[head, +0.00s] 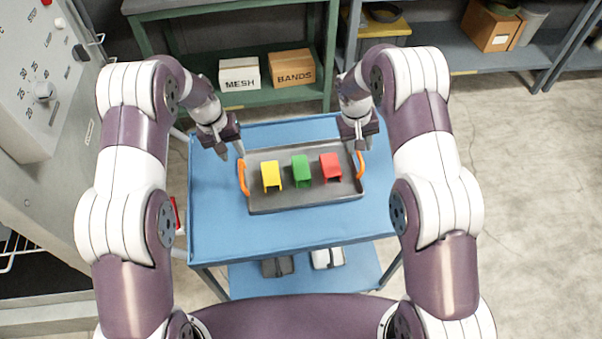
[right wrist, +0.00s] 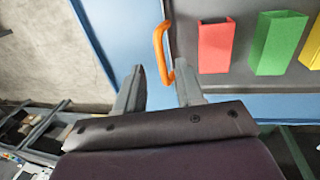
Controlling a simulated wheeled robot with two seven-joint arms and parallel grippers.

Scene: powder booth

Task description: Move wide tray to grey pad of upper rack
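The wide tray (head: 285,206) is dark grey with an orange handle at each end and lies on the blue cart top. It carries a yellow, a green and a red open-ended block. My left gripper (head: 232,152) is just off the tray's left handle (head: 243,178), its fingers apart and empty. My right gripper (head: 359,143) is above the right handle (head: 361,164). In the right wrist view its fingers (right wrist: 159,80) are spread, with the orange handle (right wrist: 158,52) just beyond the gap. I cannot make out a grey pad.
The blue cart (head: 215,225) has a lower shelf with dark and light items. A control panel cabinet (head: 35,85) stands at left, with wire rack bars (head: 12,250) below it. Shelves behind hold a MESH box (head: 239,74) and a BANDS box (head: 292,68). Floor at right is clear.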

